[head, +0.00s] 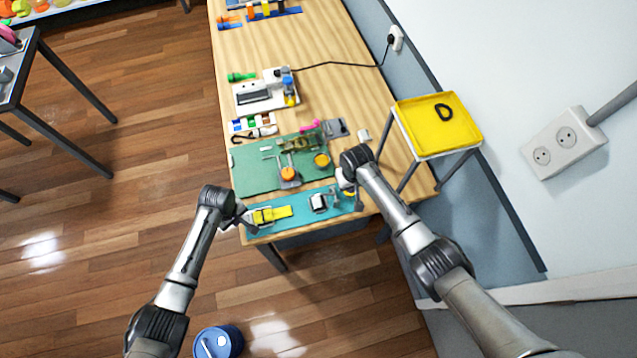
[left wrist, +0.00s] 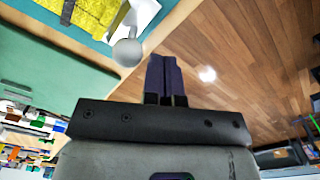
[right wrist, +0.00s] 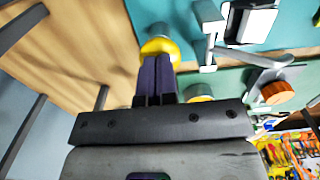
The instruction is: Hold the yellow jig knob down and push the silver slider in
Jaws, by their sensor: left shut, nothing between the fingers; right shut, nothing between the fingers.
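The yellow jig knob (right wrist: 160,48) is right at the tips of my right gripper (right wrist: 155,62) in the right wrist view. The shut fingertips overlap it, and I cannot tell whether they press on it. In the head view my right gripper (head: 347,184) mostly covers the knob. The silver slider's ball end (left wrist: 127,52) shows in the left wrist view, beside a yellow block (left wrist: 95,12). My left gripper (left wrist: 162,60) is shut and empty just right of the ball, with a small apparent gap. In the head view it is at the jig's left end (head: 242,210).
The jig's teal base (head: 300,207) lies along the table's near edge. A green mat (head: 257,177) with an orange-topped fixture (head: 288,174) lies behind it. A silver bracket (right wrist: 209,28) stands close to the right fingers. A yellow tray (head: 460,135) stands at right.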

